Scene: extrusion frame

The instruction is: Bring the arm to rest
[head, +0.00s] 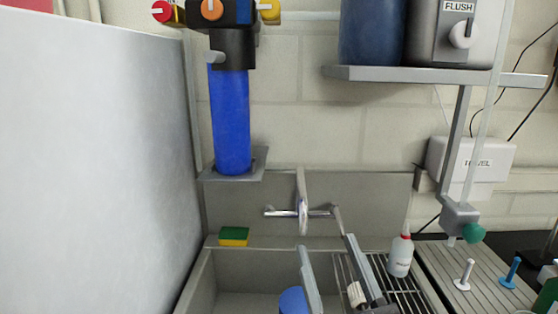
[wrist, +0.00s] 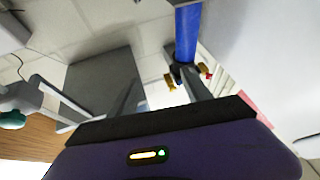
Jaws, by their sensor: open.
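My gripper (head: 327,244) shows at the bottom of the head view as two grey fingers pointing up and away, in front of the sink. They stand apart with nothing seen between their tips. In the wrist view, its two grey fingers (wrist: 160,72) rise apart from a dark bar above a purple housing.
A sink (head: 255,285) with a tap (head: 303,205) lies ahead, with a yellow-green sponge (head: 234,236) on its ledge. A blue filter (head: 231,120) hangs at left beside a large white panel (head: 90,170). A bottle (head: 400,257) and shelf (head: 400,74) are at right.

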